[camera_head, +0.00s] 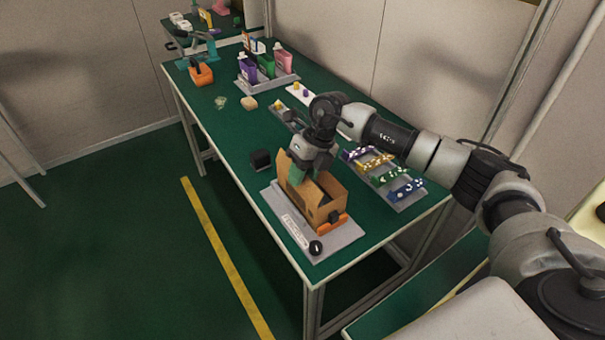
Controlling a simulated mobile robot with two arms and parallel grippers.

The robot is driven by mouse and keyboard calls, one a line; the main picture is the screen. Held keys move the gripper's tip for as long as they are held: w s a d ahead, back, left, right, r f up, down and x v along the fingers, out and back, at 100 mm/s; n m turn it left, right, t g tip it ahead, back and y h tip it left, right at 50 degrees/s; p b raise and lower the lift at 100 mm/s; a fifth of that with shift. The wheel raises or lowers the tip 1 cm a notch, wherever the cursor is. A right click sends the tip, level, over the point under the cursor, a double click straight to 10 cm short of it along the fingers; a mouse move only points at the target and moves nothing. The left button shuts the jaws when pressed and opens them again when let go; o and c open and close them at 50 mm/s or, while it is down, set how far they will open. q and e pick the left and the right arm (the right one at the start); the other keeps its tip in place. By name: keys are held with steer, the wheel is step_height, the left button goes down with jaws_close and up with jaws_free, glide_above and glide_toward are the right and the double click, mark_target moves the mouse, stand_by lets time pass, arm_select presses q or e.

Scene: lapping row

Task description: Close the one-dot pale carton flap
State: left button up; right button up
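A brown cardboard carton (311,217) stands on a grey base plate (337,240) near the front end of the green table. Its top is at least partly open, and a pale tan flap (282,167) stands up at its left end. No dot mark can be made out on the flap at this size. My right gripper (298,176) reaches down from the right over the carton's open top, close to the raised flap. I cannot tell whether it touches the flap. Its fingers are small and partly hidden, so their opening is unclear. My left gripper is not in view.
An orange block (335,217) and a black knob (316,247) are at the carton's near end. A tray of coloured strips (403,198) lies right. Bottles in a grey tray (283,79) stand further back.

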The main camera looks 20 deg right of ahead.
jaws_close()
steer(key=shift+d+f+y+b, duration=0.25)
steer(key=shift+f+y+b, duration=0.05)
steer(key=shift+y+b, duration=0.4)
steer(key=shift+d+f+g+y+b, duration=0.15)
steer(key=shift+y+b, duration=0.3)
steer(key=shift+y, duration=0.1)
steer(key=shift+d+f+g+y+b, duration=0.1)
steer(key=shift+g+y+b, duration=0.05)
steer(key=shift+y+b, duration=0.35)
steer(key=shift+w+d+y+b, duration=0.15)
steer(key=shift+y+b, duration=0.35)
steer(key=shift+y, duration=0.35)
steer(key=shift+r, duration=0.1)
